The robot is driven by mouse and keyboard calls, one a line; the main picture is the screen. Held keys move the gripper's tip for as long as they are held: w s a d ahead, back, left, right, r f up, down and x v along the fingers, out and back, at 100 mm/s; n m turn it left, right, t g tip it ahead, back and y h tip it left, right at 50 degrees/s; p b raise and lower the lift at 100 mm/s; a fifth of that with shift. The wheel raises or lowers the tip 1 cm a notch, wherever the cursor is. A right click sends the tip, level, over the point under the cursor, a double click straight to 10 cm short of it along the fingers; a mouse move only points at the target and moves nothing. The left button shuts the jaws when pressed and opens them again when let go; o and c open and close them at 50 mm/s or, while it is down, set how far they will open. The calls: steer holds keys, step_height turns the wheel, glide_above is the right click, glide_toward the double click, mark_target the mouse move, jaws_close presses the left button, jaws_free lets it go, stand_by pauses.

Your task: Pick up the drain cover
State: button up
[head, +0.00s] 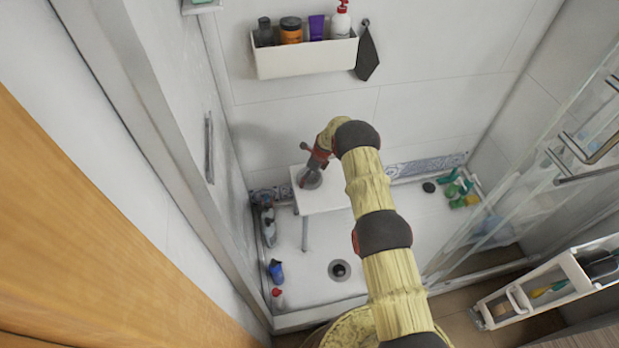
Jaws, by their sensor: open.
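A round grey disc (309,180), which looks like the drain cover, lies on the white stool (332,201) in the shower. My gripper (312,172) points down right over it and hides part of it. The jaws are open, but the fingertips are small, and I cannot tell whether they touch the disc. The floor drain (339,270) shows as a grey ring with a dark centre in front of the stool.
A wall shelf (305,59) with bottles hangs above. Bottles (276,270) line the left shower edge. A dark round item (429,187) and green items (458,189) lie at the back right. A white cart (545,286) stands at right. The middle shower floor is clear.

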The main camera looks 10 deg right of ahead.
steer(key=c, duration=0.3)
steer(key=c, duration=1.2)
steer(key=shift+r, duration=0.1)
steer(key=shift+c, duration=0.2)
